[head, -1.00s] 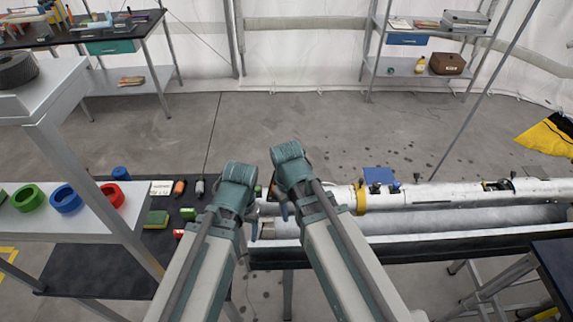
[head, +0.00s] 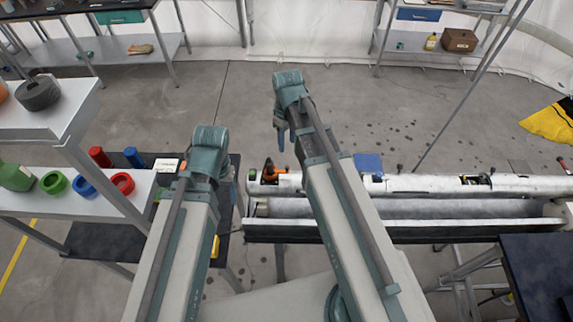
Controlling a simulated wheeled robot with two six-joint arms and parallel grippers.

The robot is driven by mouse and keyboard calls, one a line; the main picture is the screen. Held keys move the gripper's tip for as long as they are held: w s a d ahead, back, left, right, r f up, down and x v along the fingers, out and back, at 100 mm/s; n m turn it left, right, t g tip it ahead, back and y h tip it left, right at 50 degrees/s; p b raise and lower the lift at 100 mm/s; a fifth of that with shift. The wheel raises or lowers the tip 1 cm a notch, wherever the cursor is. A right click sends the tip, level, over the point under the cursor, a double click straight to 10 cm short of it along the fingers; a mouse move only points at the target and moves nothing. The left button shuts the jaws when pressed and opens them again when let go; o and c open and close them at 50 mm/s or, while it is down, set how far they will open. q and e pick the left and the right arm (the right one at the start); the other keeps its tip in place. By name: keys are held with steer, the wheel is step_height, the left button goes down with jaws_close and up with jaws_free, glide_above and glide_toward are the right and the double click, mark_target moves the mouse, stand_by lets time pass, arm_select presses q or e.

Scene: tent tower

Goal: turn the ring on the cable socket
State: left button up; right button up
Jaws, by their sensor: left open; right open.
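A long pale tube lies along a trough-like bench (head: 400,228) at the middle right. An orange and dark fitting (head: 270,172) sits on the tube's left end. Dark fittings (head: 475,180) show in an opening further right. I cannot tell which fitting is the cable socket. The yellow ring is hidden, apparently behind my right arm. My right gripper (head: 281,138) is open and empty, pointing down over the floor beyond the bench. My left gripper (head: 230,185) is open, left of the tube's end, partly hidden by its own wrist. Neither gripper visibly touches the tube.
A shelf at left holds a green ring (head: 53,182), a blue ring (head: 84,187) and a red ring (head: 122,182). A dark table (head: 540,270) stands at lower right. A blue square (head: 368,163) shows behind the tube.

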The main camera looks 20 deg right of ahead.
mark_target(287, 167)
step_height(287, 167, down, 14)
steer(key=b, duration=1.3)
steer(key=shift+r, duration=0.25)
steer(key=shift+r, duration=0.1)
steer(key=shift+c, duration=0.2)
jaws_close()
